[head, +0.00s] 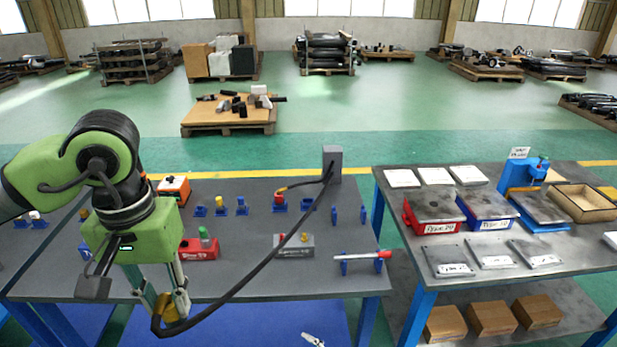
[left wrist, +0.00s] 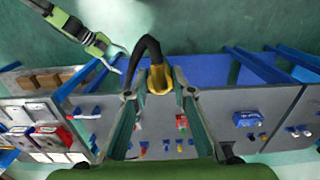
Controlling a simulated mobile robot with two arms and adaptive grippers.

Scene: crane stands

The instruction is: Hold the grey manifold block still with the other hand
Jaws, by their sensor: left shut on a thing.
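The grey manifold block (head: 294,249) sits on the dark table in the head view, with a small yellow fitting on top and a label on its front. My left gripper (head: 172,306) is beyond the table's front edge, left of the block and apart from it. It is shut on the yellow end of a black hose (head: 262,262). In the left wrist view the yellow hose end (left wrist: 160,79) is between the fingertips (left wrist: 158,92).
The hose rises to a grey post (head: 332,163) at the table's back, passing close to the block. A red block (head: 199,250) with a green fitting stands left of it. A red-tipped rod (head: 362,256) rests on blue stands to the right. Another table (head: 400,220) stands further right.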

